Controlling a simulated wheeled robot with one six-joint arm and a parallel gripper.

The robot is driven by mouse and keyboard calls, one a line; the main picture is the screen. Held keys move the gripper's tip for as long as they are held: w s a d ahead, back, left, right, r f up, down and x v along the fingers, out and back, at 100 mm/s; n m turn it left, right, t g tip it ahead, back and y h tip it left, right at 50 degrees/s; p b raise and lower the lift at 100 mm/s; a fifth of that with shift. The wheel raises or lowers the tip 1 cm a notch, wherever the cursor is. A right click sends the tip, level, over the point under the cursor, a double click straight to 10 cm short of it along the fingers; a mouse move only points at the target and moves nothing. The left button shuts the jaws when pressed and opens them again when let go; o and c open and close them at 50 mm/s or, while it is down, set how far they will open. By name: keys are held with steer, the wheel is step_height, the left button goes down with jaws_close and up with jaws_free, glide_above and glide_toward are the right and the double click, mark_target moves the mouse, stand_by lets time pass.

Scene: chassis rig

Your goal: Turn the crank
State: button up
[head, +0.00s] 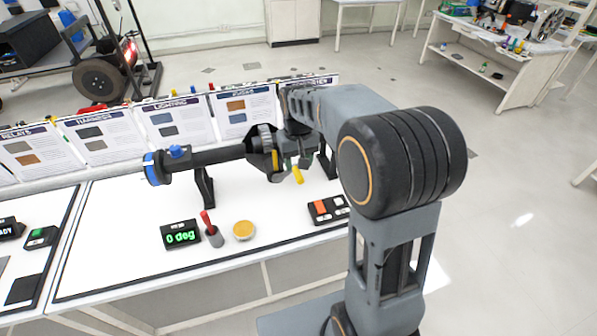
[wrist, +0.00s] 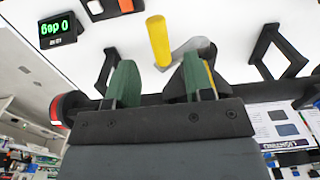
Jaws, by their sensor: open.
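The crank is on a dark horizontal shaft (head: 218,156) above the white bench. Its yellow handle (head: 298,176) hangs below the shaft's right end in the head view. In the wrist view, the yellow handle (wrist: 158,42) lies just beyond the gap between my fingertips, joined to a grey crank arm (wrist: 192,47). My gripper (wrist: 158,66) is open and empty, with a green-padded finger on either side of that gap. In the head view, my gripper (head: 292,160) is close to the crank and partly hidden by it. The display (head: 181,234) reads "0 deg".
A red-handled lever (head: 209,226), a yellow round button (head: 244,230) and a switch box (head: 328,209) sit on the bench's front part. Black brackets (head: 204,187) hold up the shaft. Printed panels (head: 180,127) stand along the bench's back edge.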

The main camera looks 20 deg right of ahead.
mark_target(298, 173)
steer(key=shift+f, duration=2.3)
jaws_close()
